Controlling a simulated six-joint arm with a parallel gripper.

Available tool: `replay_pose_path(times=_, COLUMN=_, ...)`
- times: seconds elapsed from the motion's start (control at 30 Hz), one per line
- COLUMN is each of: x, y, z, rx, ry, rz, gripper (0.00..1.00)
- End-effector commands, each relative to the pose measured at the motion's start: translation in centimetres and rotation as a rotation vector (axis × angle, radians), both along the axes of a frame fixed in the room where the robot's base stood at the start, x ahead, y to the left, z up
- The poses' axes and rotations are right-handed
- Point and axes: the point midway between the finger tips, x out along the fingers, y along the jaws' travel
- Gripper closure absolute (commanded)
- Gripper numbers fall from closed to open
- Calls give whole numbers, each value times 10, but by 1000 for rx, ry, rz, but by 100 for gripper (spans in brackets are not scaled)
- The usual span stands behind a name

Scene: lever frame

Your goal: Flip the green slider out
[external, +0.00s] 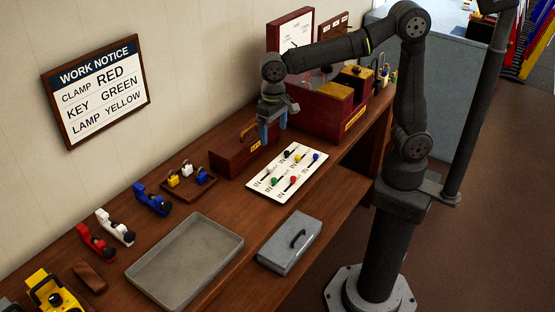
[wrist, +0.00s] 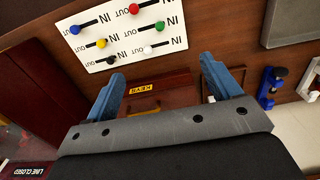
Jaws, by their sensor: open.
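The green slider knob (external: 274,181) is on a white panel (external: 262,190) on the bench. In the wrist view the green knob (wrist: 160,25) sits at the IN end of its black slot, with the slot running left toward OUT. The red knob (wrist: 134,8) and white knob (wrist: 148,50) are on either side of it. My gripper (external: 270,138) is above the bench behind the panel, near the dark red key box (external: 236,149). In the wrist view my gripper (wrist: 162,72) has its blue fingers wide apart with nothing between them. It is clear of the knob.
Yellow (wrist: 101,43), black (wrist: 111,60) and blue (wrist: 74,30) knobs share the panel. A grey tray (external: 190,262) and grey lidded box (external: 290,243) stand in front. A larger red box (external: 316,112) stands behind. Padlocks and clamps lie left along the wall.

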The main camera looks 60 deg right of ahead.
Motion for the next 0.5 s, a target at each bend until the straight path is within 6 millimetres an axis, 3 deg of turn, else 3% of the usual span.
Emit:
replay_pose_path(times=0.07, x=0, y=0, z=0, rx=0, ry=0, rz=0, gripper=33)
replay_pose_path(times=0.4, x=15, y=11, z=-11, rx=-31, ry=45, rz=82, gripper=100)
replay_pose_path(times=0.5, x=27, y=21, z=-20, rx=-56, ry=87, rz=159, gripper=100)
